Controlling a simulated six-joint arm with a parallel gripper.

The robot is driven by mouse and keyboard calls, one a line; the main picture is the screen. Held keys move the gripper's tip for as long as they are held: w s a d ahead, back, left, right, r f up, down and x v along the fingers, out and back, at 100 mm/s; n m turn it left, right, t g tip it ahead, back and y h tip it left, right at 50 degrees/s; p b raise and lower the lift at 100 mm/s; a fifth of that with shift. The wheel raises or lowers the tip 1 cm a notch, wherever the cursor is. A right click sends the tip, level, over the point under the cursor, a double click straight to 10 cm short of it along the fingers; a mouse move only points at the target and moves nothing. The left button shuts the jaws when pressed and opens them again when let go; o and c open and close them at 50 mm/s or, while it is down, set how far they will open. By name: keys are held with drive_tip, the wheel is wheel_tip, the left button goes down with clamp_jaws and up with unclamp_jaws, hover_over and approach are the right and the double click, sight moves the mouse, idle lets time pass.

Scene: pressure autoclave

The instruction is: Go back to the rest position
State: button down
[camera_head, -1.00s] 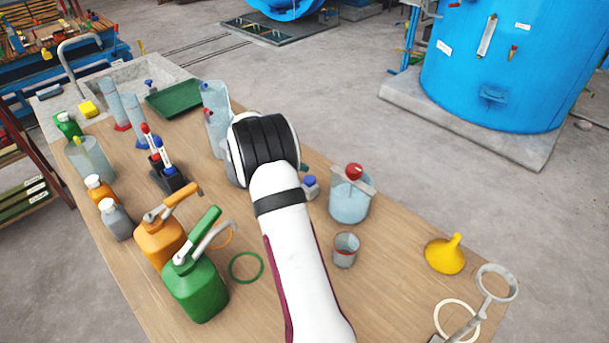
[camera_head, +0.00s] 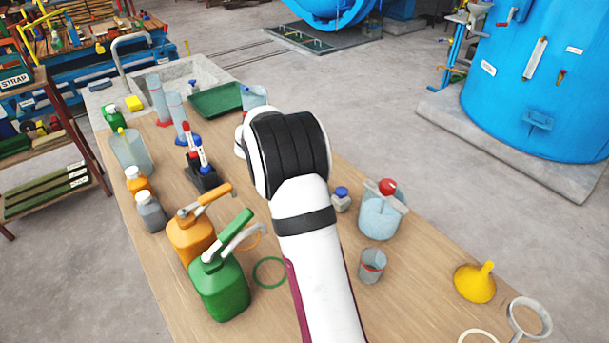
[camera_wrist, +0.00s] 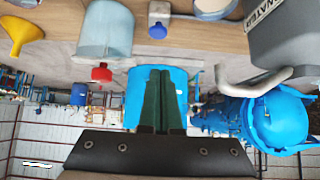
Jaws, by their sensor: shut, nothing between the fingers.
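My gripper (camera_wrist: 160,72) shows in the wrist view as two dark green fingers pressed together with nothing between them. They point into open space over the table's edge, and that view is upside down. In the head view my arm reaches out above the wooden table (camera_head: 440,270), and its black-banded wrist joint hides the gripper there.
Near my arm are a clear pitcher with a red knob (camera_head: 380,215), a blue-capped bottle (camera_head: 341,202), a grey cup (camera_head: 371,268) and a yellow funnel (camera_head: 475,284). Green (camera_head: 220,290) and orange (camera_head: 190,240) pump cans stand left. A blue tank (camera_head: 540,80) stands beyond.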

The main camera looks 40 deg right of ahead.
drive_tip(key=s+a+r+n+y, duration=0.2)
drive_tip(key=s+a+n+y, duration=0.3)
drive_tip(key=s+a, duration=1)
drive_tip(key=s+a+r+n+y, duration=0.3)
drive_tip(key=s+a+n+y, duration=0.3)
drive_tip(key=s+a, duration=0.9)
drive_tip(key=a+n, duration=0.1)
drive_tip(key=a, duration=0.2)
drive_tip(key=shift+a+r, duration=0.2)
drive_tip(key=shift+a, duration=0.1)
